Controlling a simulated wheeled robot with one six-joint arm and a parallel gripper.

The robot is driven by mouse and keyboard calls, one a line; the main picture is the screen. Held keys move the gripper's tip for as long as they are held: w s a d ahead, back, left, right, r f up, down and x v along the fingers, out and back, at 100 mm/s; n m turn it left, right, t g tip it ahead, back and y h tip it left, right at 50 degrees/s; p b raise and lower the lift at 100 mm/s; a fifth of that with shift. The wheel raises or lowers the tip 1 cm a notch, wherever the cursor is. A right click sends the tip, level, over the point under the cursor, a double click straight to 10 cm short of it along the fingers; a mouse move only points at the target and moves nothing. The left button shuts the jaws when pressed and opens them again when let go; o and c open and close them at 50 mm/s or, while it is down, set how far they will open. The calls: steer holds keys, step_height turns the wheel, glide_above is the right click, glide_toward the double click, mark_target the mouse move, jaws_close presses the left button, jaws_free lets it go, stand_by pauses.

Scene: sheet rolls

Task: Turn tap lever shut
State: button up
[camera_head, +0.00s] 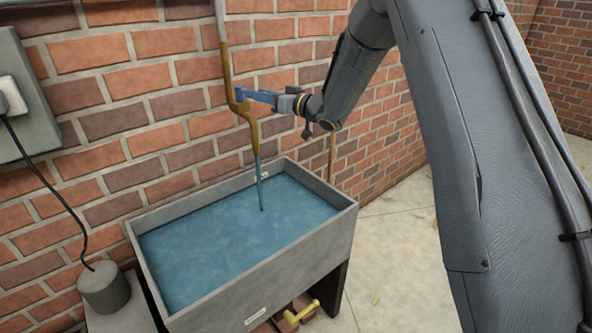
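A brass tap (243,108) is fixed on a pipe against the brick wall. Its blue lever (256,95) points out sideways to the right. A thin stream of water (259,180) runs from the spout into the grey trough (262,297), which is filled with blue water. My gripper (282,102) is at the outer end of the lever, reaching in from the right. The fingers are small and partly merge with the lever, so I cannot tell whether they are closed on it.
A grey box (22,110) with a white plug (12,97) hangs on the wall at left. Its black cable runs down to a grey cylinder (104,287) beside the trough. A yellow-handled valve (302,312) sits below the trough's front. Paved floor (395,255) is clear at right.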

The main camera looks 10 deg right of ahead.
steer(key=shift+s+d+f+b, duration=0.2)
steer(key=shift+s+d, duration=0.25)
steer(key=shift+d, duration=0.15)
steer(key=shift+s+d+f+b, duration=0.2)
steer(key=shift+s+d, duration=0.25)
steer(key=shift+d, duration=0.1)
steer(key=s+d+f+m+h+b, duration=0.1)
steer(key=s+d+f+h+b, duration=0.1)
steer(key=f+b, duration=0.3)
steer(key=s+d+f+m+g+h+b, duration=0.1)
steer(key=s+d+f+m+h+b, duration=0.1)
steer(key=f, duration=0.5)
steer(key=s+d+f+m+g+h+b, duration=0.1)
steer(key=s+d+f+h+b, duration=0.3)
steer(key=s+f+h+b, duration=0.1)
steer(key=shift+s+d+f+h+b, duration=0.2)
steer(key=shift+f+h+b, duration=0.4)
steer(key=shift+h+b, duration=0.85)
steer(key=shift+y, duration=0.25)
